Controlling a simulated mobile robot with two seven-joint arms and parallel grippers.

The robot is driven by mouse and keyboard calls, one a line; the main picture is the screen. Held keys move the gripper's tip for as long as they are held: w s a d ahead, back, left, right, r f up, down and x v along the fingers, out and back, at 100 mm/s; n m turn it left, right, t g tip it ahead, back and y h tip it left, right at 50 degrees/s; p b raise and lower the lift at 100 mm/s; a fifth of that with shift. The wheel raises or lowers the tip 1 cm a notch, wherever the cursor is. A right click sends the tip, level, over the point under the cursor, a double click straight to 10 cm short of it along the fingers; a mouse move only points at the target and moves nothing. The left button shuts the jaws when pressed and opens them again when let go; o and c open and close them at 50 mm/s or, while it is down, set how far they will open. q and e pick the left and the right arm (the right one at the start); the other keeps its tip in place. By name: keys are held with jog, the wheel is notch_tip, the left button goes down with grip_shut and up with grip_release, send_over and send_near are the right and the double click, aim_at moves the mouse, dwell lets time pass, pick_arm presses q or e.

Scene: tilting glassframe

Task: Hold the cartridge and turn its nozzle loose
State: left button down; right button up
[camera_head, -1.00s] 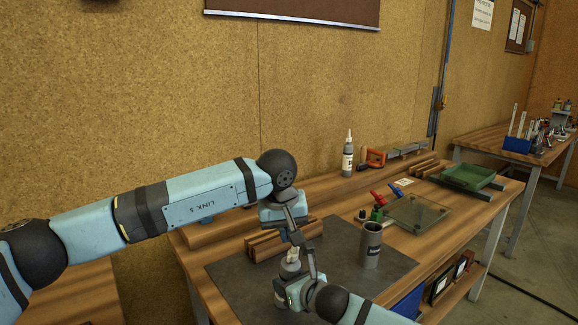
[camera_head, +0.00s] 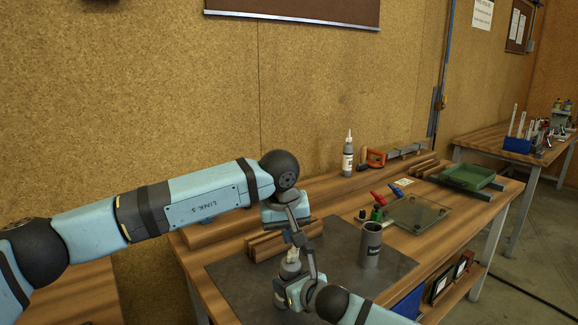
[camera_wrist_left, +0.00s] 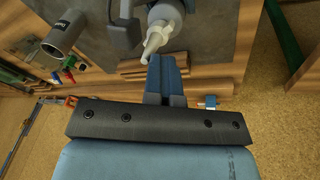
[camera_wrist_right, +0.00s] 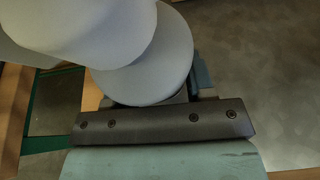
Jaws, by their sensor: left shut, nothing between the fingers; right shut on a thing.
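The cartridge (camera_head: 289,269) is a pale grey bottle shape over the dark mat. Its whitish nozzle (camera_wrist_left: 153,43) shows clearly in the left wrist view. My right gripper (camera_head: 289,282) is shut on the cartridge, whose pale body (camera_wrist_right: 150,75) fills the upper left of the right wrist view and hides the fingertips. My left gripper (camera_wrist_left: 162,60) is shut and empty, its blue fingers right beside the nozzle tip. Whether they touch it I cannot tell. In the head view the left gripper (camera_head: 298,241) is just above the nozzle, and the arms partly hide the cartridge.
A dark grey cup (camera_head: 370,246) stands on the mat (camera_head: 240,283) to the right. Wooden strips (camera_head: 268,246) lie behind the grippers. Another bottle with a nozzle (camera_head: 348,160) stands at the back. A glass panel (camera_head: 418,213) and green tray (camera_head: 467,177) lie further right.

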pick_arm(q)
jog(key=shift+s+d+f, duration=0.15)
jog(key=shift+s, duration=0.5)
dwell(0.4)
jog(key=shift+s+a, duration=0.15)
jog(key=shift+a, duration=0.2)
jog(key=w+d+v, duration=0.1)
jog(key=v, duration=0.5)
send_over(292, 259)
jog(key=s, duration=0.1)
jog(key=shift+s+a, duration=0.15)
jog(key=shift+a, duration=0.05)
jog(key=shift+w+a+f, duration=0.1)
jog(key=shift+w+f, duration=0.35)
jog(key=shift+f, duration=0.45)
jog(key=shift+w+a+f, duration=0.1)
jog(key=shift+w+f, duration=0.35)
jog(key=shift+f, duration=0.5)
jog(key=shift+w+a+f, duration=0.1)
jog(key=shift+w+f, duration=0.35)
jog(key=shift+f, duration=0.45)
jog(key=shift+s+d, duration=0.15)
jog(key=shift+d, duration=0.2)
